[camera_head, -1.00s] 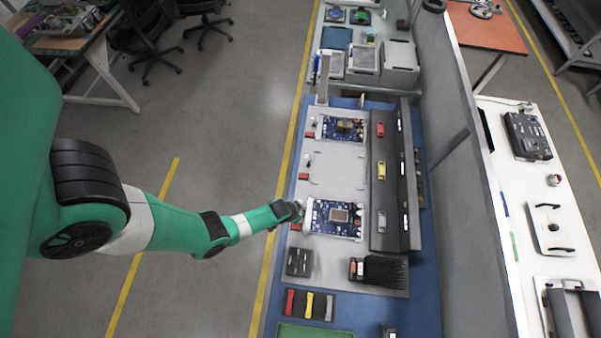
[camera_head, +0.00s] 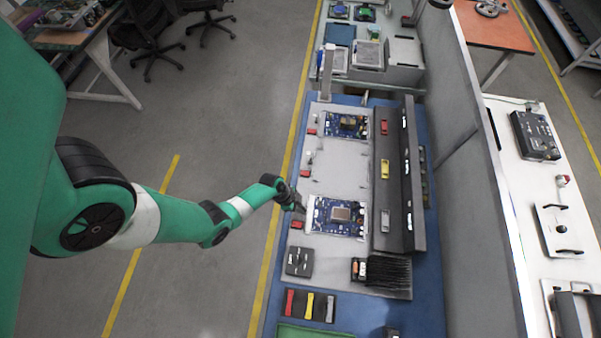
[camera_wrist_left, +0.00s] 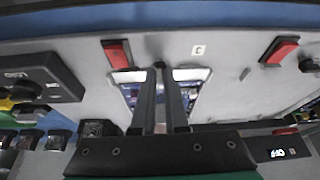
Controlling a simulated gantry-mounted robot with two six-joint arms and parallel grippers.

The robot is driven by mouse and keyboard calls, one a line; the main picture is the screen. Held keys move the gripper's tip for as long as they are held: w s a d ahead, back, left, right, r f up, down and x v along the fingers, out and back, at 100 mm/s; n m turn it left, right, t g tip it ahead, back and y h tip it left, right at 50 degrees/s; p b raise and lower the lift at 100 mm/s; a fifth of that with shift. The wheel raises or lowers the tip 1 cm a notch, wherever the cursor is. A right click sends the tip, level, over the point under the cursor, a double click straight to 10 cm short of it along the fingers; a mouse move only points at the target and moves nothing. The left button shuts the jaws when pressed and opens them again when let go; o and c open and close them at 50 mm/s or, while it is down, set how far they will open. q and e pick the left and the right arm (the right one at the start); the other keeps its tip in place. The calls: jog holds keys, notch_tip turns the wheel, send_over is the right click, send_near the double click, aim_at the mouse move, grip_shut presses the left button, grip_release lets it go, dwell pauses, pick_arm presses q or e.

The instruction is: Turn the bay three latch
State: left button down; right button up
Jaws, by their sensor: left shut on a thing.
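My left gripper (camera_head: 299,207) is at the left edge of the nearest bay, which holds a blue circuit board (camera_head: 340,216). In the left wrist view its two dark fingers (camera_wrist_left: 160,72) are close together, shut on the bay three latch, a small dark piece that the fingertips mostly hide. The blue board (camera_wrist_left: 130,88) shows on both sides of the fingers. A red block (camera_head: 297,225) lies just below the gripper; it also seems to show in the left wrist view (camera_wrist_left: 117,54). The latch's exact angle cannot be told. My right gripper is not in view.
The far bay holds another blue board (camera_head: 346,124); the middle bay (camera_head: 340,172) is bare grey. A dark rack (camera_head: 384,213) with small coloured parts stands right of the bays.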

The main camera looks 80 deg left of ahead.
pick_arm(q)
jog(key=shift+m, duration=0.5)
jog(key=c, duration=0.9)
grip_release()
jog(key=shift+c, duration=0.2)
jog(key=p+v, duration=1.1)
jog(key=p, duration=0.1)
jog(key=shift+a+r, duration=0.25)
jog(key=shift+r, duration=0.05)
